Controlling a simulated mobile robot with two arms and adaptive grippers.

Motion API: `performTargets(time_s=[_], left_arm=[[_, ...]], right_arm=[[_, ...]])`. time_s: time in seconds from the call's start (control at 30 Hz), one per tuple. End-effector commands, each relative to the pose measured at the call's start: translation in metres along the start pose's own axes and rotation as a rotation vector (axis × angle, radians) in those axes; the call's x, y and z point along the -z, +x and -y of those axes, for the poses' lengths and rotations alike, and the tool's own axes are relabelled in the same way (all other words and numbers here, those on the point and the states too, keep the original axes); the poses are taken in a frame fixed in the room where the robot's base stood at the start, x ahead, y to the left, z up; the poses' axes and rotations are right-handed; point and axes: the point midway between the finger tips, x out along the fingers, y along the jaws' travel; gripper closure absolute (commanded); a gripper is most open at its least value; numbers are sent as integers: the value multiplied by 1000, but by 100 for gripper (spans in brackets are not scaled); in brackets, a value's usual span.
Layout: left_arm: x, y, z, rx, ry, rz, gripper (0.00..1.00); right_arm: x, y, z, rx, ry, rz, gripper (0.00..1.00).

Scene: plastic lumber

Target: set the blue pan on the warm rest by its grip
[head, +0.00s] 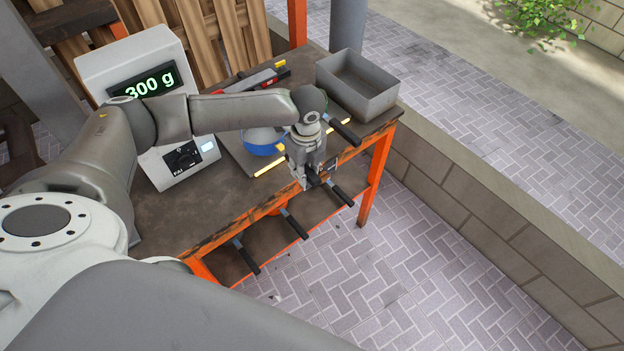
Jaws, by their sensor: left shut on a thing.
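The blue pan (262,149) shows as a bowl with a pale inside, over a grey plate with yellow edge strips (272,168), likely the warm rest. I cannot tell whether the pan touches the plate. My left gripper (313,181) points down near the table's front edge, to the right of the pan. It is shut on the pan's grip, which it mostly hides. A dark handle end (344,197) sticks out beyond the jaws. My forearm passes over the back of the pan. My right gripper is out of view.
A white scale (165,150) reading 300 g stands at the left. A grey open bin (358,85) stands at the back right. Another dark handle (344,131) lies in front of the bin. Two dark handles (294,223) show low by the orange-framed lower shelf.

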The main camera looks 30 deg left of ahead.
Motion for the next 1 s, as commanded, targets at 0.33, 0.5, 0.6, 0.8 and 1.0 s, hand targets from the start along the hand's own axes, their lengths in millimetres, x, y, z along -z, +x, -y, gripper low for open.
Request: performTargets(time_s=[0.33,0.5,0.6,0.8,1.0], left_arm=[[-36,8,0,2,-2,3,100],[-45,12,0,1,1,0,100],[-44,20,0,1,0,0,100],[-44,28,0,1,-1,1,100],[-44,30,1,2,0,1,100]], right_arm=[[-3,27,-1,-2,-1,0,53],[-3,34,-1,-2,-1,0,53],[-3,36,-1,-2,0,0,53],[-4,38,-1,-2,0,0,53],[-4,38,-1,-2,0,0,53]])
